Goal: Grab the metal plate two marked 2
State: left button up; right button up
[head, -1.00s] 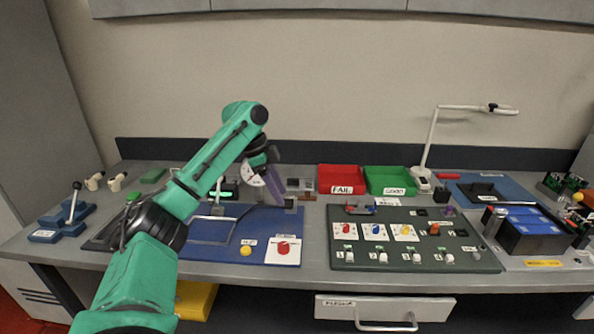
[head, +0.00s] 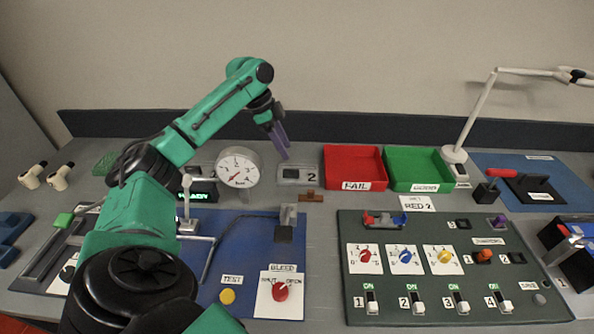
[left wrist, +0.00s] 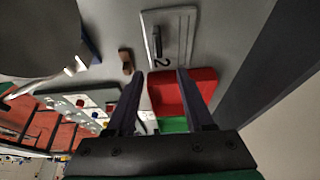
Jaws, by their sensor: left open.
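The metal plate marked 2 (head: 297,174) lies on the grey bench, left of the red FAIL bin, and carries a black 2. In the left wrist view the plate (left wrist: 181,45) lies flat just beyond my fingertips, with a dark raised bar on it and the 2 at its near end. My left gripper (head: 283,146) is open and empty, its dark fingers hanging above and slightly left of the plate. In the left wrist view the gripper's two fingers (left wrist: 160,75) stand apart, with the plate between and beyond them. My right gripper is not in view.
A round gauge (head: 238,168) stands left of the plate. A small brown block (head: 311,196) lies in front of it. The red FAIL bin (head: 355,166) and green bin (head: 420,168) stand to its right. A dark green switch panel (head: 440,270) lies in front.

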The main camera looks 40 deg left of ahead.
aim_at(296, 170)
pick_arm(q)
jog(key=x, duration=0.2)
jog(key=p+x, duration=0.1)
jog(key=x, duration=0.2)
jog(key=p+x, duration=0.1)
jog(key=x, duration=0.2)
jog(key=shift+s+d+f, duration=0.1)
jog(key=shift+s+f, duration=0.1)
jog(key=shift+f, duration=0.2)
jog(key=shift+w, duration=0.1)
jog(key=c, duration=0.8)
grip_shut()
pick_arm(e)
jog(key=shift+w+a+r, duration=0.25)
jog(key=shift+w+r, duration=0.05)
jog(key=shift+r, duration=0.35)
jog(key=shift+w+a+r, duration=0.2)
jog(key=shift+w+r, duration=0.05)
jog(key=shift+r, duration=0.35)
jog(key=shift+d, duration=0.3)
